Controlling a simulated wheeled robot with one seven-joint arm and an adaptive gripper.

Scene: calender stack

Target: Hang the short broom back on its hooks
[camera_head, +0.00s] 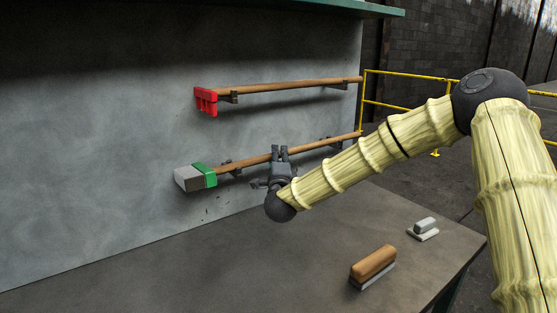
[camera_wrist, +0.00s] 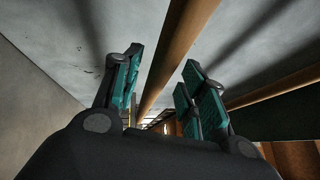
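The broom with a green and grey head (camera_head: 196,177) lies along the grey wall, its wooden handle (camera_head: 310,146) slanting up to the right. Dark hooks (camera_head: 228,167) show at the handle, and it appears to rest on them; the exact contact is unclear. My gripper (camera_head: 280,152) is at the middle of this handle. In the wrist view my gripper (camera_wrist: 163,88) has its teal-padded fingers apart, and a wooden handle (camera_wrist: 176,48) runs through the gap between them. I cannot tell whether the pads touch it.
Above, a red-headed tool (camera_head: 206,101) with a wooden handle (camera_head: 290,86) hangs on hooks. A wooden-backed brush (camera_head: 373,263) and a small grey-white item (camera_head: 424,228) lie on the dark bench (camera_head: 230,265). A yellow railing (camera_head: 410,75) stands behind. The bench's left part is clear.

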